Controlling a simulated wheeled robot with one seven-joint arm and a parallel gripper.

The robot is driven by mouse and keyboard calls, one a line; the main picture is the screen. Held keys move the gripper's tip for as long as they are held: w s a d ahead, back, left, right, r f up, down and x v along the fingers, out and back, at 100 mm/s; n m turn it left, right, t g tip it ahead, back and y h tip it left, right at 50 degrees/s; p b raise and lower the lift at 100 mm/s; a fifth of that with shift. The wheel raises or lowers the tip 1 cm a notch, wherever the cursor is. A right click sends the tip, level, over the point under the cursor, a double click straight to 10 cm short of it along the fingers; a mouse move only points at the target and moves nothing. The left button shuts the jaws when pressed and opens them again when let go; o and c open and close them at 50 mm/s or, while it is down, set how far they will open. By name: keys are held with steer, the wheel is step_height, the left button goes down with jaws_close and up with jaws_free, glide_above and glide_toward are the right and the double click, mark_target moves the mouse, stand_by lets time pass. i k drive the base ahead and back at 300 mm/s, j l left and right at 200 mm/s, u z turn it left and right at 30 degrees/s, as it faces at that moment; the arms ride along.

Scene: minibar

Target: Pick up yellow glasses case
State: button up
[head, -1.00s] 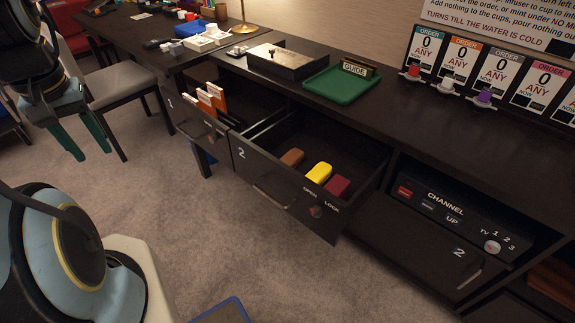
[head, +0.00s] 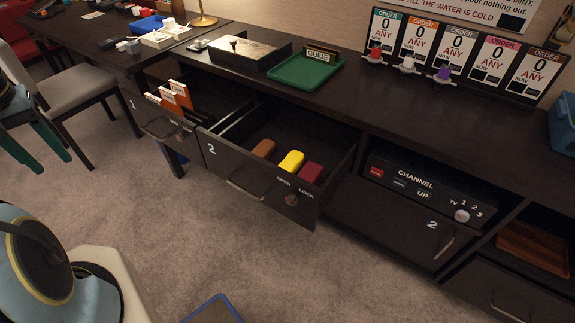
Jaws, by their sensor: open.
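The yellow glasses case (head: 291,162) lies in the open drawer marked 2 (head: 238,172). A brown case (head: 263,149) lies to its left and a dark red case (head: 311,173) to its right, each with a small gap. My gripper (head: 36,160) is at the left edge of the head view, partly cut off, with its two green fingers apart and nothing between them. It is well to the left of the drawer, over the carpet.
A drawer marked 1 (head: 165,125) with orange and white items stands open on the left. A grey chair (head: 75,85) stands near my gripper. A green tray (head: 306,72) and a box (head: 237,52) sit on the counter above.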

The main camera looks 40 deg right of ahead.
mark_target(295, 159)
steer(key=k+l, duration=0.1)
steer(key=l, duration=0.3)
steer(key=k+l+u, duration=0.1)
steer(key=l, duration=0.35)
steer(key=k+l, duration=0.15)
steer(key=l, duration=0.25)
